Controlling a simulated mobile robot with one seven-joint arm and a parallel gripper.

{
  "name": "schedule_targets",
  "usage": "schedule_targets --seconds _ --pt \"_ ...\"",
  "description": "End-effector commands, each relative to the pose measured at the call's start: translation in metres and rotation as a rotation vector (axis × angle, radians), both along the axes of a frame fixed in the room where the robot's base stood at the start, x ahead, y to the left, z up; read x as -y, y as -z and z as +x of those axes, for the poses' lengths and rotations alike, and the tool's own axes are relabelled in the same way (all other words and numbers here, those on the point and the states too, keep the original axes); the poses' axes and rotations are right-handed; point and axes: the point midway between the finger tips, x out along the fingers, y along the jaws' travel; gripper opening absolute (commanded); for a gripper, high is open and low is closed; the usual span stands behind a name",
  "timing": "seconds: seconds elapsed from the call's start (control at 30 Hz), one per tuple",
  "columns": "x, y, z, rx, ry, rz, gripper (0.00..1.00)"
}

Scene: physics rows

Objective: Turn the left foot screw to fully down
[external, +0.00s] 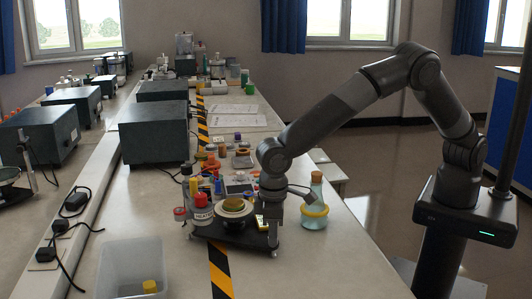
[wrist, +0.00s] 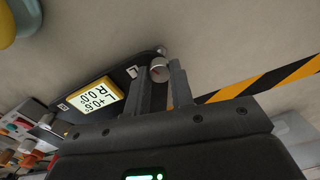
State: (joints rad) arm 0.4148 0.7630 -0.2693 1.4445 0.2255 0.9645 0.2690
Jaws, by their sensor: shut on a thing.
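A dark levelling plate (external: 235,238) lies on the bench in the external view, with a round pan (external: 233,208) on it. My gripper (external: 273,236) points down at the plate's right corner. In the wrist view my gripper (wrist: 165,80) is shut on a grey foot screw knob (wrist: 158,70) with a red mark on its top. The dark plate (wrist: 125,75) runs to the left of the fingers. Its yellow-framed display (wrist: 97,102) appears upside down and seems to read L +0.6 and R 0.0. Part of the knob is hidden by the fingers.
Bottles (external: 201,208) crowd the plate's left side. Black-and-yellow tape (external: 219,270) runs along the bench. A clear bin (external: 132,268) stands at front left. The front right bench is clear.

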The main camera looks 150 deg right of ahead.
Motion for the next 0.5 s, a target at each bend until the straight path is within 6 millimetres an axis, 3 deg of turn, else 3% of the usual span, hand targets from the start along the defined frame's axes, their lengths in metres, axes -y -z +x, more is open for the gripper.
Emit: schedule_targets --seconds 0.47,0.5 --pt "0.0003 -0.0009 0.0006 0.002 0.016 -0.001 0.00" --pt "0.0003 -0.0009 0.0006 0.002 0.016 -0.001 0.22"
